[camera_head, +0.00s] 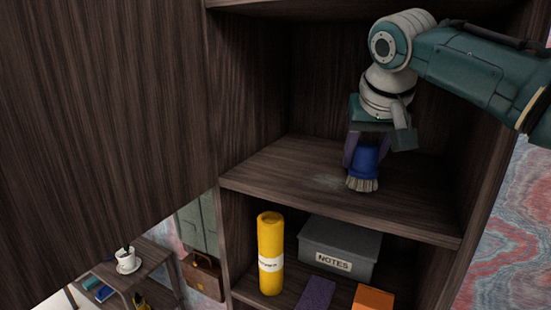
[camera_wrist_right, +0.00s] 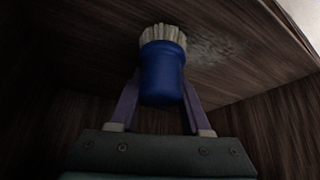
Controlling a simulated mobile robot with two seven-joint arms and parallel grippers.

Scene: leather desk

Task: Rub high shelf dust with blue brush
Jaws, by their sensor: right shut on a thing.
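My right gripper (camera_head: 362,152) is shut on the blue brush (camera_head: 366,163), whose pale bristles point down onto the high shelf (camera_head: 290,160). The bristles appear to touch or nearly touch the shelf board. A faint greyish dust patch (camera_head: 328,182) lies on the shelf just left of the bristles. In the right wrist view the blue brush (camera_wrist_right: 162,75) sits between the two purple fingers of the gripper (camera_wrist_right: 160,100), and the dust patch (camera_wrist_right: 207,50) shows beside the bristles. My left gripper is not in view.
The shelf below holds a yellow cylinder (camera_head: 270,245), a grey NOTES box (camera_head: 340,245), a purple item (camera_head: 316,294) and an orange box (camera_head: 373,299). Side walls and a board above enclose the high shelf. A large dark wood panel (camera_head: 100,120) fills the left.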

